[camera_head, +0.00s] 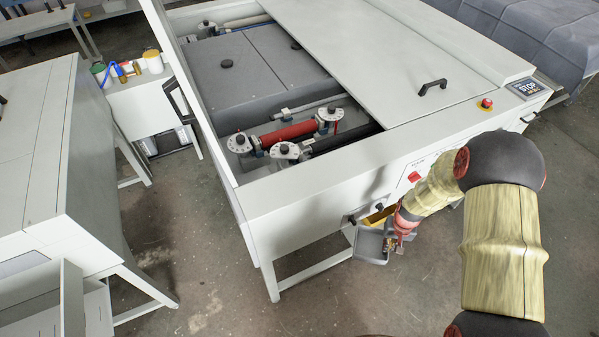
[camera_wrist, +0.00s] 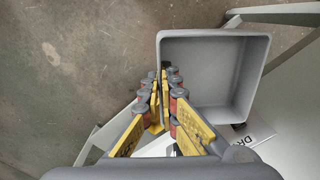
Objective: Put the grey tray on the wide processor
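The grey tray (camera_head: 369,246) is a square open box. In the head view it is beside the front face of the wide processor (camera_head: 310,183), below its top edge and above the floor. In the wrist view the empty tray (camera_wrist: 212,75) faces the camera, its inside fully visible. My gripper (camera_wrist: 164,78), with yellow finger pads, is closed around the tray's near left wall. In the head view my gripper (camera_head: 390,232) is partly hidden by my arm. The processor is a large white machine, with one section open showing rollers and a flat white cover on the rest.
The processor's cover (camera_head: 375,65) has a black handle (camera_head: 432,87), with a red emergency button (camera_head: 486,103) near the right corner. A white cabinet (camera_head: 50,165) stands left, with bare floor (camera_head: 190,250) between.

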